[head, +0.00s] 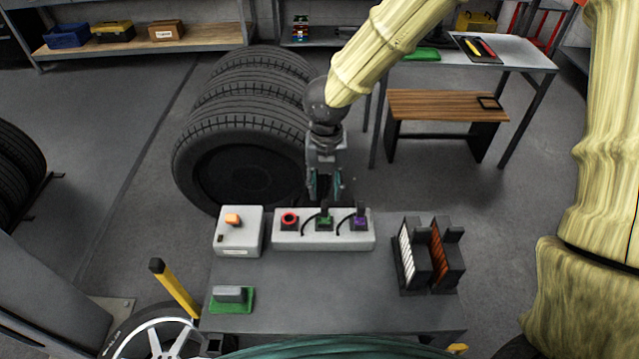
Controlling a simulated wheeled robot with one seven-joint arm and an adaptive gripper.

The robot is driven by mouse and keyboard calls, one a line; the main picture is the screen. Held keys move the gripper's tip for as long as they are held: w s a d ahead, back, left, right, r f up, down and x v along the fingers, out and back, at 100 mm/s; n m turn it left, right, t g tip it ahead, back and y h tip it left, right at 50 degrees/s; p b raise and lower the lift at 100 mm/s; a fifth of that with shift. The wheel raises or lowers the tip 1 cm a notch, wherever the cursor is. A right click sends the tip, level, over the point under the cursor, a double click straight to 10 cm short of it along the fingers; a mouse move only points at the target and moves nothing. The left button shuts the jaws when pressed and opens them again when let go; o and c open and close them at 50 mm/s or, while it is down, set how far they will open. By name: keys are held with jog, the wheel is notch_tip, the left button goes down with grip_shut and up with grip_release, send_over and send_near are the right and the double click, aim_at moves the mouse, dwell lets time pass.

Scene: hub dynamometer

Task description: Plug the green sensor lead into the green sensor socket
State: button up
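A pale socket box (268,243) lies along the back edge of the grey bench. It carries a red round socket at the left, a green socket (325,224) in the middle and a purple one at the right. A dark upright plug (325,209) stands at the green socket, with a black lead curving down on its left. I cannot tell whether it is fully seated. My gripper (325,195) points down just behind and above the green socket. Its two fingers look apart, with no held thing visible between them.
A white box with an orange switch (232,219) stands left of the socket box. A purple plug (359,217) with its own black lead is close on the right. Dark racked units (430,262) stand at the right. The bench's front middle (330,290) is clear. Tires (240,150) stand behind.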

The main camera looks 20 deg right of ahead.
aim_at(325, 205)
jog(key=shift+f+b, duration=2.15)
jog(key=shift+f, duration=0.25)
jog(key=shift+f+b, duration=0.7)
jog(key=shift+f, duration=1.1)
jog(key=shift+c, duration=0.5)
grip_shut()
jog(key=shift+r+p, duration=0.75)
jog(key=shift+p, duration=0.1)
jog(key=shift+r+p, duration=2)
jog(key=shift+r, duration=0.05)
